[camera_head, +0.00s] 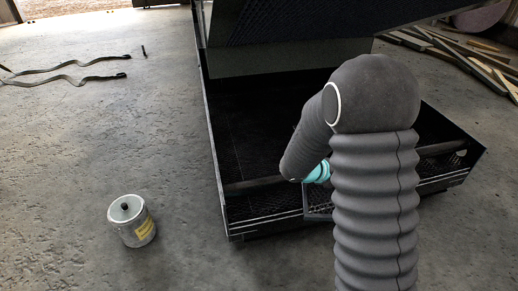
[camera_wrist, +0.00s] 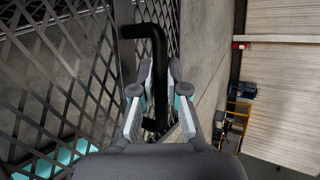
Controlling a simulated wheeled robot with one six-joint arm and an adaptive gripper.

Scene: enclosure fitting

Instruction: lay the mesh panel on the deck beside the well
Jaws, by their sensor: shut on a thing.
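The mesh panel (camera_wrist: 75,70) fills the left of the wrist view as a dark diamond lattice with a black bar handle (camera_wrist: 158,45). My gripper (camera_wrist: 158,82) is shut on that handle, one finger on each side. In the head view, my arm hides the gripper and most of what it holds. A framed mesh corner (camera_head: 318,209) shows just left of my arm, at the near wall of the black enclosure (camera_head: 222,190). I cannot tell the deck from the well in its dark inside.
The enclosure's raised lid (camera_head: 290,62) overhangs its far part. A dark bar (camera_head: 252,185) crosses its near part. A metal canister (camera_head: 132,222) stands on the floor at left. Straps (camera_head: 75,68) lie farther back, and wooden planks (camera_head: 470,60) lie at the far right.

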